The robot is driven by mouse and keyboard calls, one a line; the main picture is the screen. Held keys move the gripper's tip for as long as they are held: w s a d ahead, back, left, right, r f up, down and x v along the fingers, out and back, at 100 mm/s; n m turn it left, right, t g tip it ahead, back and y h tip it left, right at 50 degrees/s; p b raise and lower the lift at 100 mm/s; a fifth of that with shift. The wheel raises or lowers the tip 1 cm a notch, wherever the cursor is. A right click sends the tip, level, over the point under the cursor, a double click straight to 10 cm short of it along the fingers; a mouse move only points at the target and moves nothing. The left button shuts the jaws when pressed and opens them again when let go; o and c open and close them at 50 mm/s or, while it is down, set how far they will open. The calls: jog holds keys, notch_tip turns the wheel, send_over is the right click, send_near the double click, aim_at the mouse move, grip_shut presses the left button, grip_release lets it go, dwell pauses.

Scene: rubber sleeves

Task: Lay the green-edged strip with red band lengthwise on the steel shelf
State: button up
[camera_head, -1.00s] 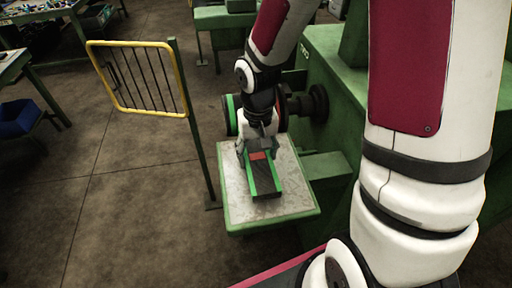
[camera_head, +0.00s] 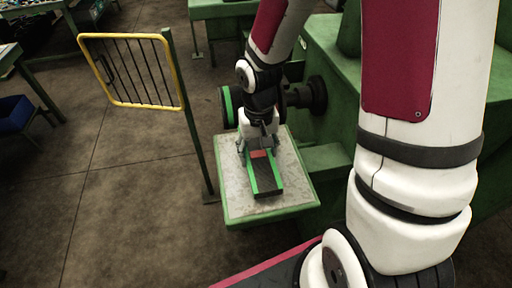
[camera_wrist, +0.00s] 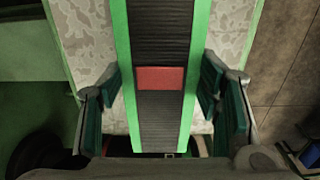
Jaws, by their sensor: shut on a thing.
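The strip (camera_head: 265,178) is black and ribbed with green long edges and a red band across it. It is over the steel shelf (camera_head: 240,202), its length running along the shelf from my gripper towards the near edge. My gripper (camera_head: 258,146) is shut on the strip near the red band. In the wrist view the strip (camera_wrist: 160,40) runs up the middle between the two fingers (camera_wrist: 160,85), with mottled shelf surface (camera_wrist: 232,30) on both sides. I cannot tell whether the strip's underside touches the shelf.
A yellow-framed barrier (camera_head: 130,70) on a green post stands left of the shelf. A large green machine (camera_head: 335,90) with a dark round shaft end stands behind and right. A blue bin (camera_head: 14,116) is at the far left. Floor at left is clear.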

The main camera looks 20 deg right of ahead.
jog(key=shift+s+d+f+b, duration=0.1)
jog(key=shift+d+f+b, duration=0.15)
jog(key=shift+f, duration=0.4)
jog(key=shift+d+f+b, duration=0.15)
jog(key=shift+f+b, duration=0.1)
jog(key=shift+f, duration=0.4)
jog(key=o, duration=1.2)
jog(key=shift+o, duration=0.2)
notch_tip(320, 180, up, 12)
jog(key=s+r+n+t, duration=0.1)
jog(key=s+r+t, duration=0.1)
jog(key=s+r, duration=0.3)
jog(key=s+r+n+t, duration=0.1)
jog(key=s+r+t, duration=0.2)
jog(key=s+r, duration=0.3)
notch_tip(320, 180, up, 5)
jog(key=shift+s+a+r+t, duration=0.1)
jog(key=shift+s+a+t, duration=0.05)
jog(key=shift+a+t, duration=0.2)
